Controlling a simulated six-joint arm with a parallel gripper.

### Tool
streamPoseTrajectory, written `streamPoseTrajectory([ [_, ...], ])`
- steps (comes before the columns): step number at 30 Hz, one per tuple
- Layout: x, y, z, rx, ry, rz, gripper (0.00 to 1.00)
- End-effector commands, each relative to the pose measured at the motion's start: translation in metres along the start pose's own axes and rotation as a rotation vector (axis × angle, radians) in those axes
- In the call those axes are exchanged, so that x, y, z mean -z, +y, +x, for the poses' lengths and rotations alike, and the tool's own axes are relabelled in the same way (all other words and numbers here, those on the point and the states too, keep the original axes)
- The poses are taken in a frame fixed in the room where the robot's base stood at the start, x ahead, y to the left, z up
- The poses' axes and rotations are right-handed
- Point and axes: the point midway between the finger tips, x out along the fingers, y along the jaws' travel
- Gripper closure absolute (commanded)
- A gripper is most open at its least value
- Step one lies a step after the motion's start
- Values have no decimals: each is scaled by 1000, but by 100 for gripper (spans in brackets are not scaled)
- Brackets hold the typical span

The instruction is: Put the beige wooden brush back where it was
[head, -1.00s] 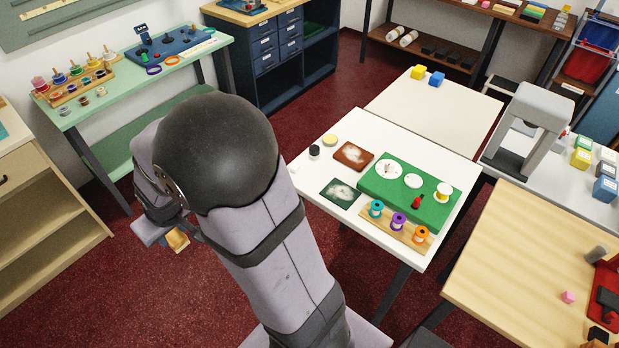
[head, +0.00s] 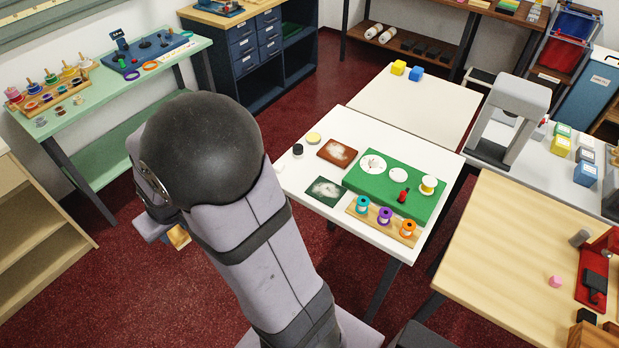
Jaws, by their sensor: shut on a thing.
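My gripper (head: 172,238) shows only in part at the lower left of my arm, low over the red floor and away from every table. It is shut on a tan wooden thing, which looks like the beige wooden brush (head: 179,237). Only a small piece of the brush shows below my arm; the rest and the fingertips are hidden. The white table (head: 290,181) right of my arm holds a green board (head: 419,204) with white discs, a brown swatch (head: 337,152) and a dark green swatch (head: 327,190).
A spool rack (head: 385,220) stands at the white table's front edge. A pale table (head: 440,98) adjoins behind, a wooden table (head: 500,235) stands at right, and a mint bench (head: 85,125) at left. Red floor (head: 110,285) lies open between.

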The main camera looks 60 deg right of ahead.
Motion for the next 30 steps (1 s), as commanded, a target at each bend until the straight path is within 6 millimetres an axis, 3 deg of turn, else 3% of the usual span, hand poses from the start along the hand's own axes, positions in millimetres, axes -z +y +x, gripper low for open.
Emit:
streamPoseTrajectory([
  [7,-46,94,45,-93,-6,227,89],
  [15,-68,219,80,-207,-1,498,89],
  [24,-80,359,89,-308,3,738,89],
  [30,-62,414,76,-323,3,775,89],
])
